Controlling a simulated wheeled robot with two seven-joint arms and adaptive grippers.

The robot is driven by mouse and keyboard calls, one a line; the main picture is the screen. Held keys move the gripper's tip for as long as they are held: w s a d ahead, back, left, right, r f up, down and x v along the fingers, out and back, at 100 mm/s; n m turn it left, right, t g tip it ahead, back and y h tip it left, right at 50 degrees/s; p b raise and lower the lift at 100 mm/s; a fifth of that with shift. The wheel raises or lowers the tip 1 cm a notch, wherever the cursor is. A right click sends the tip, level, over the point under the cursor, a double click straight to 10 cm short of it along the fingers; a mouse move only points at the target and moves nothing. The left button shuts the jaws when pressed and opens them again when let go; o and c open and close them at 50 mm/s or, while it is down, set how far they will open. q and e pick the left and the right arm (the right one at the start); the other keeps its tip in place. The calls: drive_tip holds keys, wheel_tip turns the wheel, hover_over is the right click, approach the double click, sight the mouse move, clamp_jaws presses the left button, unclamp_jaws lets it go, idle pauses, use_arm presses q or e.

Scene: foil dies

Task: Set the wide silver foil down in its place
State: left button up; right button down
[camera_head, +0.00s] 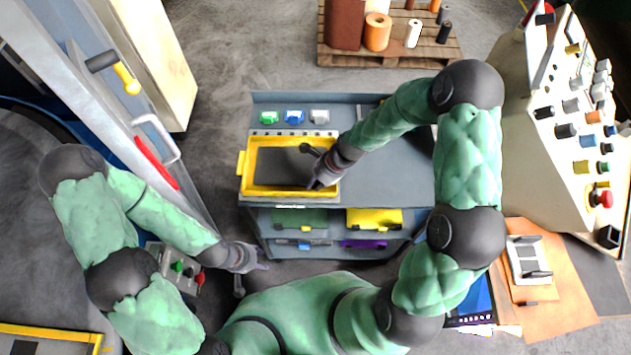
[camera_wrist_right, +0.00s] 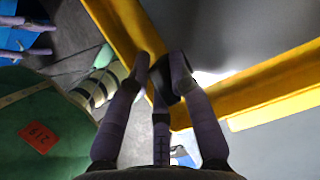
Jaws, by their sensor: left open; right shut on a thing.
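My right gripper (camera_head: 318,182) is over the lower right part of a yellow-framed tray (camera_head: 243,180) on the grey bench. A dark flat panel (camera_head: 275,167) lies inside the frame. In the right wrist view, my right gripper (camera_wrist_right: 165,80) is shut on a small dark thing (camera_wrist_right: 184,84), close to the tray's yellow corner (camera_wrist_right: 145,40). A bright pale patch shows just beyond its fingers. I cannot tell whether it is the wide silver foil, and I cannot make out the foil elsewhere. My left gripper (camera_head: 250,258) is open and empty, below and left of the bench.
A control console (camera_head: 555,140) stands at right. A pallet (camera_head: 385,50) with several rolls is at the back.

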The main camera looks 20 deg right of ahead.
drive_tip(key=c, duration=1)
unclamp_jaws()
drive_tip(key=shift+c, duration=0.2)
drive_tip(key=v, duration=1.2)
